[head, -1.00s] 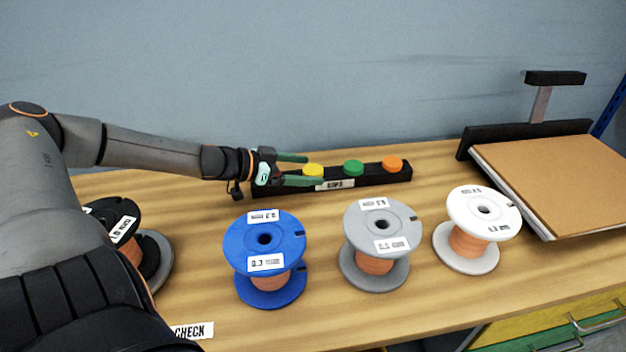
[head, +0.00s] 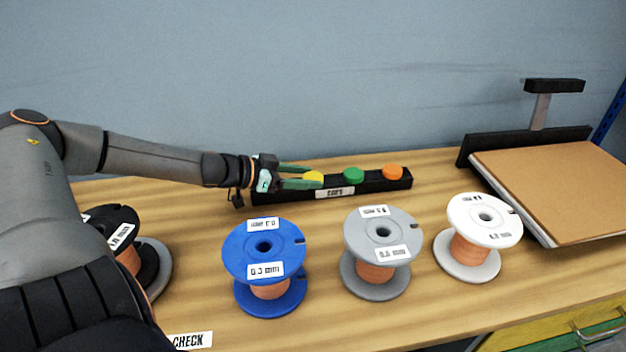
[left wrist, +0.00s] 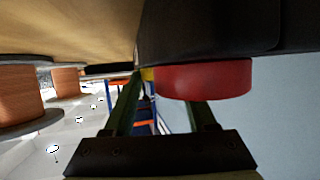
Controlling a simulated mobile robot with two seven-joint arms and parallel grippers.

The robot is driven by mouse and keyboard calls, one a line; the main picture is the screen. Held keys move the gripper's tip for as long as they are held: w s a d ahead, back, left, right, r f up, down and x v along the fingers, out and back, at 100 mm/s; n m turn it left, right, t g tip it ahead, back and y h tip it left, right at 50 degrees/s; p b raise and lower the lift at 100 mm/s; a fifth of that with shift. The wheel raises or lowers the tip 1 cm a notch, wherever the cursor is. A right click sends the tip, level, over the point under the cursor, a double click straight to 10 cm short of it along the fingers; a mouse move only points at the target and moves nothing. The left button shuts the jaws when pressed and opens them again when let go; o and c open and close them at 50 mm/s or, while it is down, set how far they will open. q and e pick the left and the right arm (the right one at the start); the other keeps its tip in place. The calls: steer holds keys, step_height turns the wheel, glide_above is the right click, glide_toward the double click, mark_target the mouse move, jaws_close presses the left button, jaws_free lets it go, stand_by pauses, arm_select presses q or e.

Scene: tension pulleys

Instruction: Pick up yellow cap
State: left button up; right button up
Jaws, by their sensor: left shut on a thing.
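The yellow cap (head: 314,177) sits at the left part of the black rack (head: 380,181) in the head view. My left gripper (head: 312,175) reaches in from the left, its green fingers on either side of the cap and shut on it. In the left wrist view only a sliver of the yellow cap (left wrist: 148,74) shows between the fingers, mostly hidden behind a red cap (left wrist: 205,80). The yellow cap appears still at rack level. My right gripper is not in view.
A green cap (head: 354,174) and an orange cap (head: 392,172) stand to the right on the rack. Blue (head: 264,252), grey (head: 383,237) and white (head: 484,222) spools stand in front. A brown board (head: 555,185) lies at the right.

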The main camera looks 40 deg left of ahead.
arm_select(q)
steer(key=shift+c, duration=1.2)
steer(key=shift+r, duration=0.1)
